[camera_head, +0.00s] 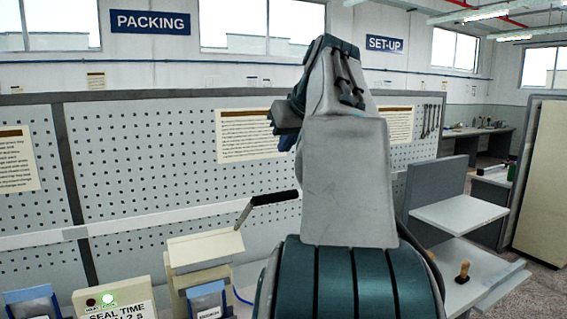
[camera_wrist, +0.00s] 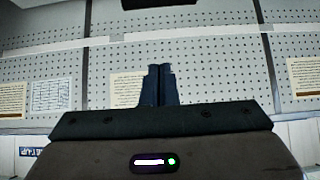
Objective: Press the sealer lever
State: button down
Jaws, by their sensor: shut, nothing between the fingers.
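The sealer lever (camera_head: 268,198) has a black grip on a metal rod. It slants up to the right from beside a beige sealer housing (camera_head: 205,248), and my arm stands close to its right end. A control box marked "SEAL TIME" (camera_head: 115,300) with a lit green light is at the lower left. My gripper shows in the wrist view (camera_wrist: 158,70), its dark blue fingers shut together and empty, facing the pegboard. I cannot make out the lever in the wrist view.
A perforated board (camera_head: 150,160) with pinned notices runs behind the bench. Blue bins (camera_head: 207,300) stand at the lower left. Grey shelves (camera_head: 460,213) with a wooden-handled tool (camera_head: 463,271) stand at the right. The space left of my arm above the sealer looks clear.

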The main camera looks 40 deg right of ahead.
send_over(278, 193)
jog(key=w, duration=0.2)
notch_tip(278, 193, down, 6)
jog(key=f, duration=0.1)
jog(key=s+f, duration=0.1)
jog(key=shift+s+f+p, duration=0.3)
jog(key=shift+p, duration=0.1)
jog(key=shift+s+a+f, duration=0.1)
jog(key=shift+s+f, duration=0.05)
jog(key=shift+f, duration=0.5)
jog(key=shift+s, duration=0.15)
